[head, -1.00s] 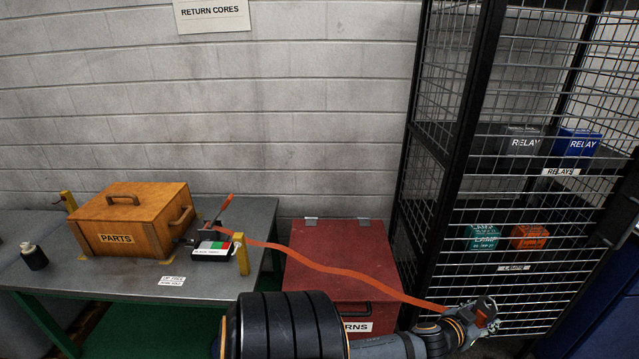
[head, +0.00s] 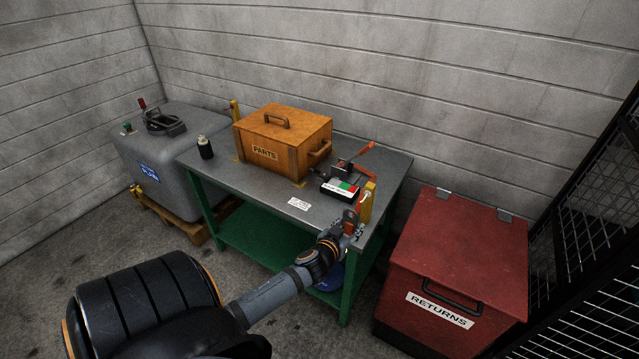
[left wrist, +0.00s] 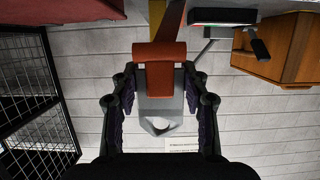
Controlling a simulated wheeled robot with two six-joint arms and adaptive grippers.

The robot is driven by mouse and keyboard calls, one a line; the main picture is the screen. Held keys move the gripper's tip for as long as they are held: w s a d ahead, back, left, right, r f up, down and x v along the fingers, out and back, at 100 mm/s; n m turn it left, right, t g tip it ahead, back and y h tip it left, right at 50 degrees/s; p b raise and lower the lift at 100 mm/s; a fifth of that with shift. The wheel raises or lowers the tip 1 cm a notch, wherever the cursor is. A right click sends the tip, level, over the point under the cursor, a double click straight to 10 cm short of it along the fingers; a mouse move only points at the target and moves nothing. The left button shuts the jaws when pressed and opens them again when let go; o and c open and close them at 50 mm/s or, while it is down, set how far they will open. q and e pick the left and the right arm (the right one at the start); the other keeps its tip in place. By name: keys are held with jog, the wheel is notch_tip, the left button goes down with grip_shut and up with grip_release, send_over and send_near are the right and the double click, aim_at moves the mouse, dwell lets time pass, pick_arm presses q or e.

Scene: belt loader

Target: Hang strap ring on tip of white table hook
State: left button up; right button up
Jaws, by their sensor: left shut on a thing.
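My left gripper (head: 352,228) is by the front right corner of the grey table (head: 262,203). In the left wrist view, its fingers (left wrist: 162,108) are shut on the grey metal strap ring (left wrist: 162,124), which has an opening at its free end. The orange strap (left wrist: 172,22) runs from the ring toward the table; a short piece also shows in the head view (head: 349,214). A yellow post (head: 369,203) stands at the table's right edge, just beyond the gripper. A small white shape on it may be the hook (head: 365,196). The right gripper is out of view.
A red RETURNS bin (head: 459,255) stands right of the table, with a black mesh cage (head: 590,235) beyond.

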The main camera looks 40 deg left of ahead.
aim_at(365, 208)
pick_arm(q)
jog(key=shift+s+d, duration=0.1)
jog(key=shift+s, duration=0.25)
jog(key=shift+w+r+x, duration=0.1)
jog(key=shift+r+x, duration=0.2)
jog(key=shift+x, duration=1.15)
jog(key=shift+w+r+x, duration=0.1)
jog(key=shift+r+x, duration=0.2)
jog(key=shift+x, duration=1.15)
jog(key=shift+w+r+x, duration=0.1)
jog(key=shift+r+x, duration=0.2)
jog(key=shift+x, duration=1.15)
jog(key=shift+w+f+b, duration=0.4)
jog(key=shift+w+b, duration=0.1)
jog(key=shift+w, duration=0.1)
jog(key=o, duration=1.1)
jog(key=shift+o, duration=0.2)
jog(key=v, duration=1.2)
